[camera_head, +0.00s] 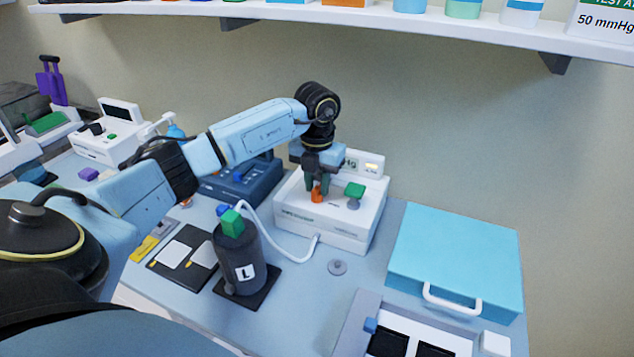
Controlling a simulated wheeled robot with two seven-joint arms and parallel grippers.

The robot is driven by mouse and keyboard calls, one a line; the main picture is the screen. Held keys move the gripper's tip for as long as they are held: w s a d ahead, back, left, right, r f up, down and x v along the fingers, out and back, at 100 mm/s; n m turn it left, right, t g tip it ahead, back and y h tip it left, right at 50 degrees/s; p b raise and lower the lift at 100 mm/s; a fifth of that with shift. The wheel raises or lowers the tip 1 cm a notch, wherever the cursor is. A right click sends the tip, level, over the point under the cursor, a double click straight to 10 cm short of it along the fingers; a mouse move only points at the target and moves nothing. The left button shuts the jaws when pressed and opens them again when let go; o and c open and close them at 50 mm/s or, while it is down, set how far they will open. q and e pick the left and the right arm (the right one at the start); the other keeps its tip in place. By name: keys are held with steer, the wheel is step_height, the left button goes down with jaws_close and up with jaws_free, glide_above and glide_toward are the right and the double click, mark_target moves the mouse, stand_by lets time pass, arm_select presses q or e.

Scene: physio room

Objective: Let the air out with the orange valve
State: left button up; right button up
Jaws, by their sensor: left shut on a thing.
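The orange valve (317,195) stands on top of a white box-shaped device (330,226) at the back middle of the table. My left gripper (317,186) reaches down from above and is shut on the orange valve. A green knob (355,190) on a grey stem sits just right of it on the same device. A small lit display (372,167) shows behind; its reading is too small to tell. A white hose (285,255) runs from the device to a dark grey cuff cylinder (240,262) marked L, with a green block on top. My right gripper is not in view.
A light blue case (455,255) with a white handle stands to the right. A grey tray (350,340) with black pads is at the front right. A dark blue device (240,183) stands left of the white one. A shelf (330,18) with bottles runs above.

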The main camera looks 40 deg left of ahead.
arm_select(q)
steer(key=shift+r, duration=0.1)
steer(key=m, duration=0.2)
steer(key=shift+m, duration=0.4)
steer(key=m, duration=0.4)
steer(key=shift+m+b, duration=0.3)
steer(key=m, duration=0.4)
steer(key=shift+m, duration=0.3)
steer(key=shift+m+b, duration=0.4)
steer(key=shift+m, duration=1.2)
steer(key=shift+w, duration=0.1)
steer(key=o, duration=0.7)
steer(key=shift+c, duration=0.2)
